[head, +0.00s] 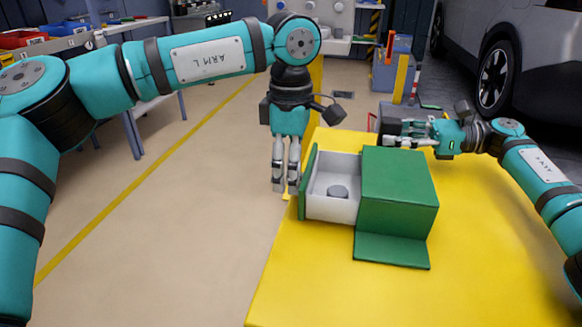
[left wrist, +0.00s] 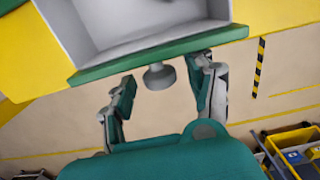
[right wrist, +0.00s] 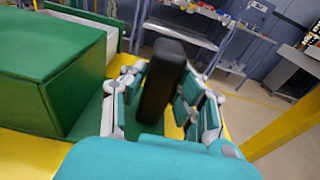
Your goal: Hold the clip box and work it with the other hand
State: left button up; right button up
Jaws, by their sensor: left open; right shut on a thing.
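The clip box (head: 398,190) is a green box on the yellow table, with green flanges at its foot. My left gripper (head: 285,188) points down beside the drawer's green front (head: 308,185). In the left wrist view its fingers are open on either side of a grey knob (left wrist: 159,76) on that front, without clear contact. My right gripper (head: 396,134) is shut on a black upright handle (right wrist: 163,85) beside the box's far side. The handle's foot is partly hidden.
The yellow table (head: 310,290) is clear in front of the box. Its left edge lies just beneath my left gripper, with open floor (head: 190,220) beyond. A car (head: 510,60) stands at the right back. A bench with bins (head: 25,40) is at the back left.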

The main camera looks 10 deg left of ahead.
aim_at(343, 174)
pick_arm(q)
grip_shut()
dwell(0.3)
jog(key=d, duration=0.9)
grip_release()
jog(key=shift+r, duration=0.1)
